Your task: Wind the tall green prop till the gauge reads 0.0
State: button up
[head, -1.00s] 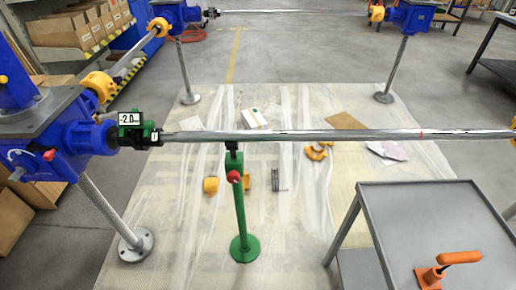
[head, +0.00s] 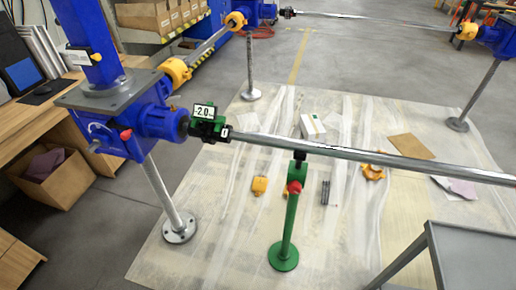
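The tall green prop (head: 290,225) stands upright on a round green foot on the sheeted floor. A red knob (head: 294,187) sits near its top, and its dark head is just under the long silver shaft (head: 340,152); I cannot tell if they touch. The gauge (head: 204,111) is a white display on a green clamp at the shaft's left end, beside the blue gearbox (head: 155,125). It seems to read -2.0. My gripper is not in view.
A grey table (head: 480,260) stands at the lower right. A wooden desk (head: 35,115) and a cardboard box (head: 50,175) are at the left. Yellow parts, a white box (head: 312,126) and a brown sheet (head: 405,146) lie on the floor covering (head: 230,220).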

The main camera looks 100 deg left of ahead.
aim_at(295, 188)
jog(key=u, duration=2.75)
jog(key=i, duration=1)
jog(key=z, duration=0.1)
jog(key=k, duration=0.65)
